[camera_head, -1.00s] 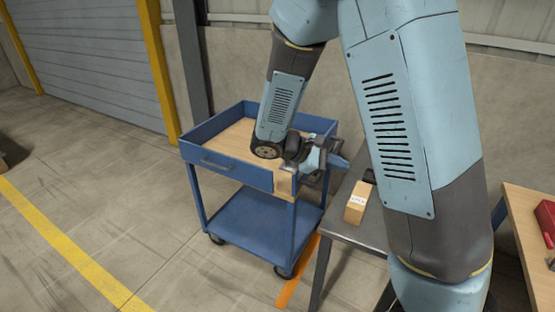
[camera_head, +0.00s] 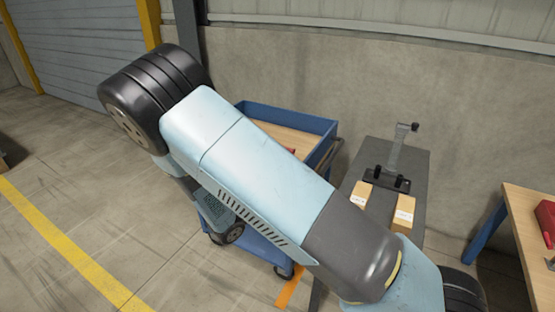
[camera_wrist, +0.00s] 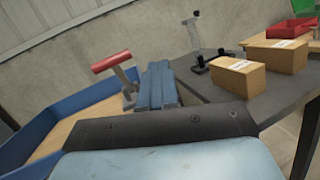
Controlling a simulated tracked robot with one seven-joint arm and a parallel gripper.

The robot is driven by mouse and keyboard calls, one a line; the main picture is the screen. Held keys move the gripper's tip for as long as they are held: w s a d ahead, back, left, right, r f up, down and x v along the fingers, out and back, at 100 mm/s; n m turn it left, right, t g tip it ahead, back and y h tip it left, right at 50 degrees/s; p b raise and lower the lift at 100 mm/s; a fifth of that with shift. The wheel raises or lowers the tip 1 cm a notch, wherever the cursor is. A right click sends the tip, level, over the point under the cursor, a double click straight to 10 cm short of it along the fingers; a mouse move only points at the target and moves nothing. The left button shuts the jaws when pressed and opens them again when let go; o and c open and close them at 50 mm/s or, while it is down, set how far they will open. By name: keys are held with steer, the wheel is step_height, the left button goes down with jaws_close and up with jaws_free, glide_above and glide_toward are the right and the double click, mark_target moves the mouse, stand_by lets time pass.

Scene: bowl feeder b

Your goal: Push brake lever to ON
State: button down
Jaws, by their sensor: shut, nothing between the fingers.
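A lever with a red crossbar handle (camera_wrist: 110,62) rises at the blue cart in the wrist view. In the head view only a red bit of it (camera_head: 291,150) shows above my arm. A second, grey lever (camera_head: 398,150) with a dark knob stands on a black base on the grey table; it also shows in the wrist view (camera_wrist: 192,36). I cannot tell which is the brake lever, and no ON mark is readable. My gripper (camera_wrist: 157,68) is shut and empty, just right of the red-handled lever in the wrist view; contact is unclear. My arm hides it in the head view.
Two labelled tan boxes, left (camera_head: 361,193) and right (camera_head: 403,214), sit on the grey table (camera_head: 421,165) near the grey lever's base. The blue cart (camera_head: 290,114) stands left of this table. A wooden bench (camera_head: 520,215) with a red bin (camera_head: 546,219) is at right.

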steer(key=a+f+n+t+y, duration=0.4)
steer(key=a+n+t, duration=0.2)
steer(key=a, duration=0.1)
steer(key=shift+s+f+t, duration=0.3)
steer(key=shift+s+f, duration=0.05)
steer(key=shift+f, duration=0.05)
steer(key=x, duration=1.4)
steer(key=shift+w+a+y, duration=0.15)
steer(key=shift+a+y, duration=0.1)
steer(key=shift+y, duration=0.05)
